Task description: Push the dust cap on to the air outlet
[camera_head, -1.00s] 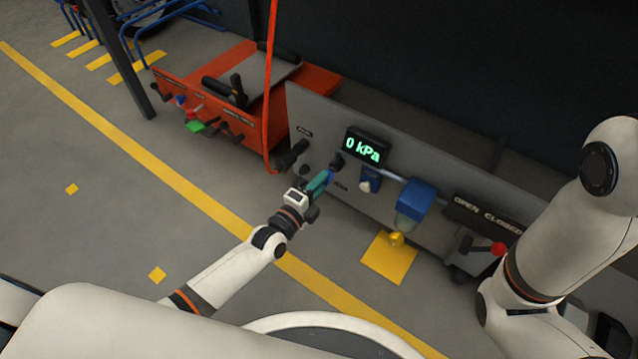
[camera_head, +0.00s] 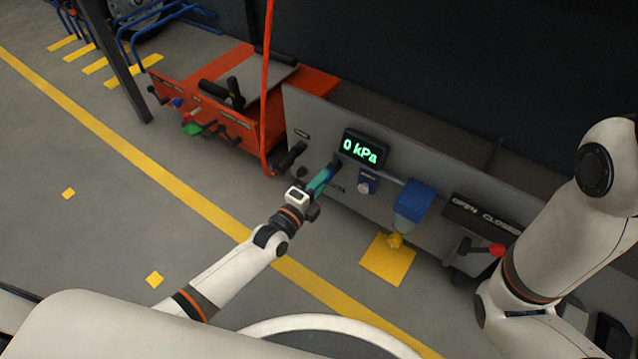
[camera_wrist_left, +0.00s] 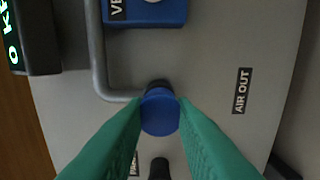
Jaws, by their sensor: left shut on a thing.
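The dust cap (camera_wrist_left: 160,113) is a round blue disc. My left gripper (camera_head: 323,180) has green fingers and is shut on the cap, which also shows as a small blue patch in the head view (camera_head: 329,174). In the left wrist view the cap lies between the two fingertips and faces the grey panel. The dark air outlet (camera_wrist_left: 157,87) shows just behind the cap's upper edge, mostly hidden by it. I cannot tell whether cap and outlet touch. The label "AIR OUT" (camera_wrist_left: 241,90) is on the panel to the right. My right gripper is out of view.
The grey panel (camera_head: 310,120) carries a display (camera_head: 365,148) reading 0 kPa, a blue-topped bowl unit (camera_head: 414,203) and a red-knobbed lever (camera_head: 497,249). A grey pipe (camera_wrist_left: 98,60) bends close to the outlet. An orange hose (camera_head: 266,90) hangs to the left.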

